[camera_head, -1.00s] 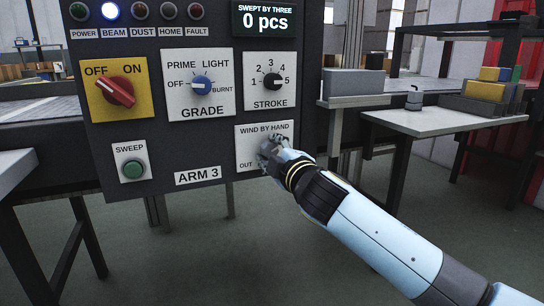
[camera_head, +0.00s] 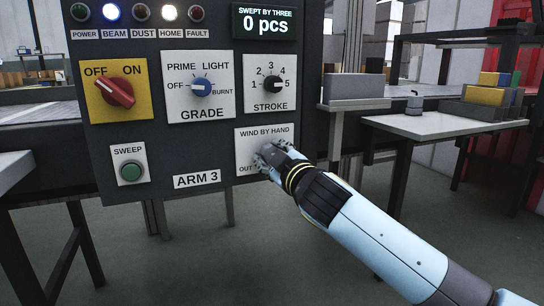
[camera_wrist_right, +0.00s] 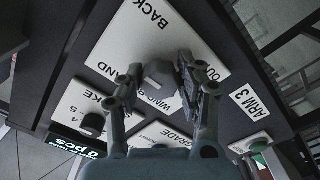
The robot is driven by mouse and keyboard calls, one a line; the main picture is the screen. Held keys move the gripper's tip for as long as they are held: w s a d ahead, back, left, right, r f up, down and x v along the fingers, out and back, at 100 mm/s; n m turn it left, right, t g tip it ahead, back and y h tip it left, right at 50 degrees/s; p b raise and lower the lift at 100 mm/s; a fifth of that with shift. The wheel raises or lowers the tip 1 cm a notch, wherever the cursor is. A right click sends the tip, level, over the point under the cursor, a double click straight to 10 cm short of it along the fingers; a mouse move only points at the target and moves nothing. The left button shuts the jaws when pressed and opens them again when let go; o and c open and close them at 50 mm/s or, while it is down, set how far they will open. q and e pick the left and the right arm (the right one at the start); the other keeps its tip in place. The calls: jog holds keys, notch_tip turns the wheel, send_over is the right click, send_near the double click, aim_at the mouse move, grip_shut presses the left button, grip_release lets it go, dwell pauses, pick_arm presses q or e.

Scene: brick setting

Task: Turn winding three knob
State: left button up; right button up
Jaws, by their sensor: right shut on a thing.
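The panel marked ARM 3 carries a white WIND BY HAND plate (camera_head: 244,150) at its lower right. In the right wrist view a grey knob (camera_wrist_right: 160,74) stands on that plate, between the labels BACK and OUT. My right gripper (camera_head: 268,155) is at the plate and hides most of the knob in the head view. In the right wrist view its two fingers (camera_wrist_right: 160,70) are on either side of the knob, shut on it. The knob's pointer direction cannot be made out. My left gripper is not in view.
The display (camera_head: 265,22) reads 0 pcs. BEAM and HOME lamps (camera_head: 168,13) are lit. A side table (camera_head: 440,124) stands right.

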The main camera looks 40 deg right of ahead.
jog(key=shift+f, duration=0.15)
jog(key=o, duration=1.2)
jog(key=shift+c, duration=0.2)
jog(key=v, duration=1.2)
